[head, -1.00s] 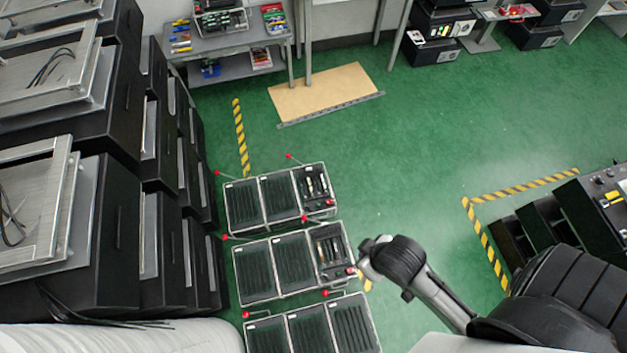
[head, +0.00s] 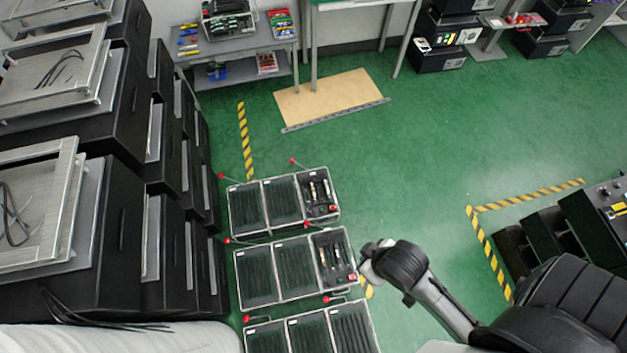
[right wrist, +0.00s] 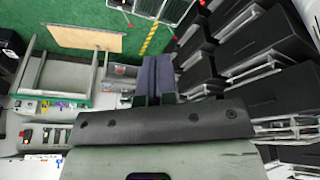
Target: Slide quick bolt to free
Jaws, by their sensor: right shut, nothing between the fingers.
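Three black rack-like fixtures with metal frames stand in a row on the green floor in the head view: the far one (head: 282,203), the middle one (head: 292,266) and the near one (head: 310,333), cut off by the bottom edge. Red-tipped levers stick out at their corners, such as the far lever (head: 292,160) and the left lever (head: 221,176). I cannot tell which part is the quick bolt. My right arm's end is just right of the middle fixture; contact is unclear. In the right wrist view my right gripper (right wrist: 154,80) is shut and empty. My left gripper is out of view.
Tall black cabinets (head: 115,210) fill the left side. A grey workbench (head: 235,45) stands at the back, near a tan board (head: 330,97) on the floor. Dark machinery (head: 575,215) stands at the right. The green floor between is open.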

